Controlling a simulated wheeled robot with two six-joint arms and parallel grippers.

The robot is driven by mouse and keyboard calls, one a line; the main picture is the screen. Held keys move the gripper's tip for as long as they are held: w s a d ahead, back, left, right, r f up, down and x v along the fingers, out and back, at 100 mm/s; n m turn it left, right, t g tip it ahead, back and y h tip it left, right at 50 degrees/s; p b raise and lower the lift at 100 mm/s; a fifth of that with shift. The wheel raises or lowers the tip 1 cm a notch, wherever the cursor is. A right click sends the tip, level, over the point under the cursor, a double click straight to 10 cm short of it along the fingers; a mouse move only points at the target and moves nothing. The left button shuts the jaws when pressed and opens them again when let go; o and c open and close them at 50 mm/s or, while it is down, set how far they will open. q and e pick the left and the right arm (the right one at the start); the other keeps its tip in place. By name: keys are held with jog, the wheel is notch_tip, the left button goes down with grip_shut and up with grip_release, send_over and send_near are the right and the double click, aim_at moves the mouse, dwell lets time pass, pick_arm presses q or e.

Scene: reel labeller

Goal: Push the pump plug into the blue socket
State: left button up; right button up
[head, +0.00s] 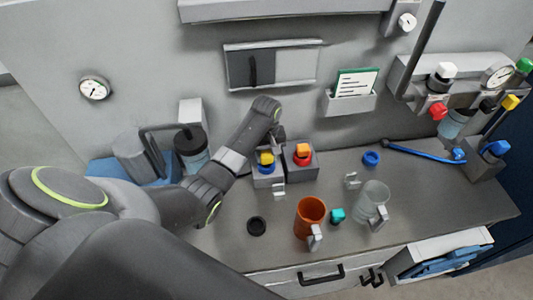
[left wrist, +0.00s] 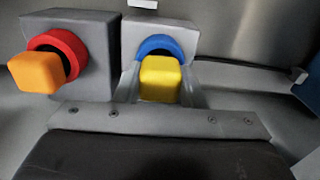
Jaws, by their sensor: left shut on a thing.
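The yellow plug, which I take to be the pump plug, is at the blue socket (head: 265,169) in the head view. In the left wrist view the yellow plug (left wrist: 160,78) covers the lower part of the blue socket ring (left wrist: 158,45). How deep it sits in the ring is hidden. My left gripper (left wrist: 162,92) is shut on the yellow plug, one finger on each side. In the head view my left gripper (head: 277,136) reaches down at the socket block from behind. My right gripper is not in view.
An orange plug (head: 303,149) stands in the red socket beside the blue one. The bench between clear mug and right edge is free.

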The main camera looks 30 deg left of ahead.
pick_arm(q)
jog(key=shift+f+p, duration=0.1)
jog(key=shift+p, duration=0.3)
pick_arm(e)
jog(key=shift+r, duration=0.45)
pick_arm(q)
jog(key=shift+s+f, duration=0.15)
dwell(0.8)
jog(key=o, duration=1.1)
